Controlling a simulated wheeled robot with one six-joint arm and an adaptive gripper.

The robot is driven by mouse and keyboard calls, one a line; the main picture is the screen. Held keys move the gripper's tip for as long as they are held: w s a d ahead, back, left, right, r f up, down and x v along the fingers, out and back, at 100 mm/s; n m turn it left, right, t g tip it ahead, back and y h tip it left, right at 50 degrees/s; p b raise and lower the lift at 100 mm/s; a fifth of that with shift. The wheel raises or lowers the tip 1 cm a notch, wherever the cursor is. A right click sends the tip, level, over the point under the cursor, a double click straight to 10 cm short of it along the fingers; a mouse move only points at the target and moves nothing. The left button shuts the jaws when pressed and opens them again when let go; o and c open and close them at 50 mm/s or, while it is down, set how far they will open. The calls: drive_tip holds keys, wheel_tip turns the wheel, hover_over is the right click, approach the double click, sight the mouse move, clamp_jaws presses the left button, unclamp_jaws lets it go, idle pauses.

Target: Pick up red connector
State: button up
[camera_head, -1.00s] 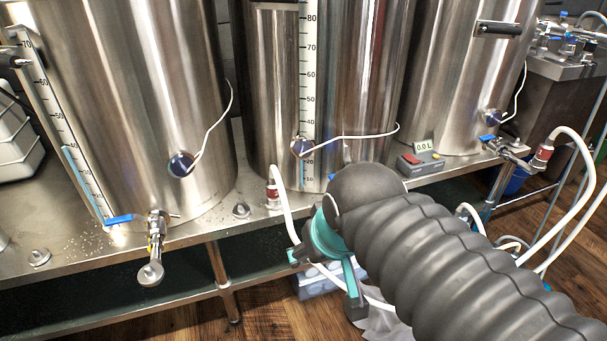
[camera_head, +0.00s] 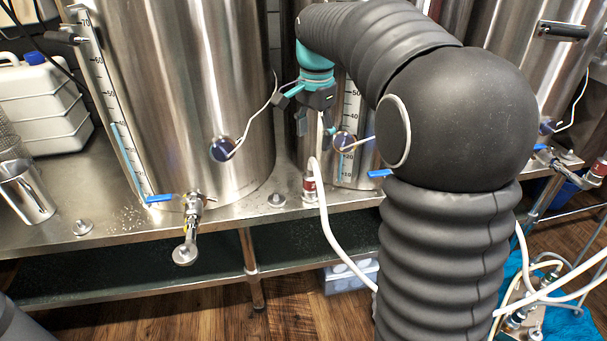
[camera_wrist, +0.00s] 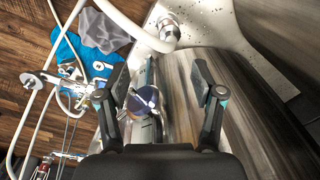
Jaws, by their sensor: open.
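The red connector (camera_head: 309,187) stands upright on the steel table at the foot of the middle kettle, with a white hose running from it. A second red connector (camera_head: 599,172) is at the right kettle's valve. My gripper (camera_head: 315,128) is above the first connector, close to the middle kettle's wall, pointing down. In the wrist view my gripper (camera_wrist: 160,80) has its two fingers wide apart with nothing held between them. A silver fitting on a white hose (camera_wrist: 167,30) shows beyond the fingertips; I cannot tell its red part there.
The left kettle's valve (camera_head: 193,208) sticks out over the table edge. A blue-knobbed probe with a white cable (camera_head: 343,143) is close to my gripper. A metal cup (camera_head: 27,192) and a white canister (camera_head: 42,100) stand at left. White hoses hang in front of the table.

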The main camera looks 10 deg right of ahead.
sight(310, 176)
drive_tip(key=shift+m, duration=0.5)
drive_tip(key=f, duration=0.5)
drive_tip(key=w+f+b, duration=0.1)
drive_tip(key=f, duration=0.4)
drive_tip(key=w+f, duration=0.1)
drive_tip(key=f, duration=0.4)
drive_tip(key=shift+w+a+b, duration=0.1)
drive_tip(key=shift+w+b, duration=0.1)
drive_tip(key=shift+b, duration=0.1)
drive_tip(key=shift+r, duration=0.1)
clamp_jaws()
